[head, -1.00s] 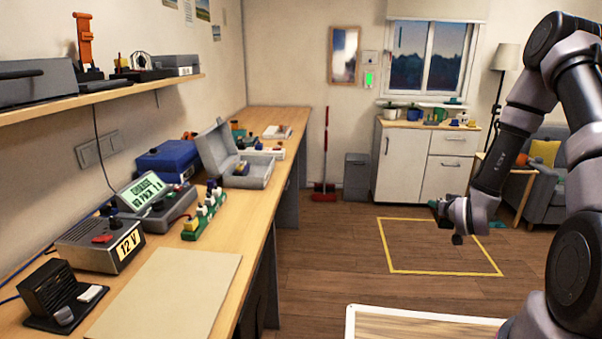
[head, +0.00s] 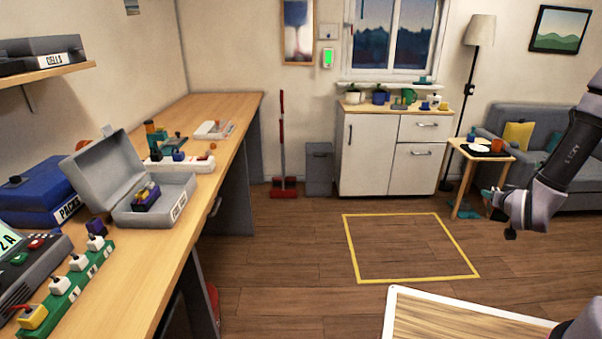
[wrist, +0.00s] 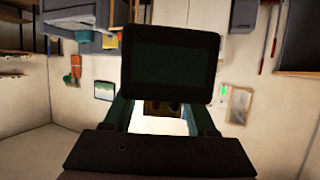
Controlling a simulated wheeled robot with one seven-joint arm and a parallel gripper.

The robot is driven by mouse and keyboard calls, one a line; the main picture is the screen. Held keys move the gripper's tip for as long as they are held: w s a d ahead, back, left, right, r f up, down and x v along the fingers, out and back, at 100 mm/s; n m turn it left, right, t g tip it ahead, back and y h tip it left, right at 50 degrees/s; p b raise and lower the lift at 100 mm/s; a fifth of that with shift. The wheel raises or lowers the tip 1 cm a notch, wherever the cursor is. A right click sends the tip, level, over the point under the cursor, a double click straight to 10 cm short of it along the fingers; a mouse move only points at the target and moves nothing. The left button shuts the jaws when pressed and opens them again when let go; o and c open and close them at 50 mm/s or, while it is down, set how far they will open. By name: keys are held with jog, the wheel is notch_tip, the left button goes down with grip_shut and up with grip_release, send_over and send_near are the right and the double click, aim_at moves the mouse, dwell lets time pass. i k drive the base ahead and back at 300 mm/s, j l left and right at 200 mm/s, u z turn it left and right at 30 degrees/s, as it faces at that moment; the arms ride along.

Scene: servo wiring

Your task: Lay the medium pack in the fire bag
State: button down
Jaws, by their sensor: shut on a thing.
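The fire bag (head: 128,217) is an open grey case with its lid up, standing on the workbench at left in the head view. Its front label is only partly readable. A small pack (head: 147,196) with yellow and purple parts lies inside it. My gripper (head: 493,196) is at the right in the head view, over the floor and well away from the bag. In the wrist view it is shut on a dark block (wrist: 170,65) with a dark green face, which I take to be the medium pack. Its size and label cannot be read.
A green power strip (head: 75,290) with several plugs and a blue case (head: 35,200) stand beside the bag. A white power strip (head: 180,163) lies behind it. A pale-rimmed wooden top (head: 450,320) is in front. The floor inside the yellow outline (head: 410,245) is clear.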

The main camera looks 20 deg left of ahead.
aim_at(172, 202)
jog(key=i+l+u, duration=0.1)
jog(key=i, duration=1.65)
jog(key=i+u, duration=0.1)
jog(key=u, duration=0.35)
jog(key=i+u, duration=0.1)
jog(key=u, duration=0.4)
jog(key=l+u, duration=0.15)
jog(key=u, duration=1.75)
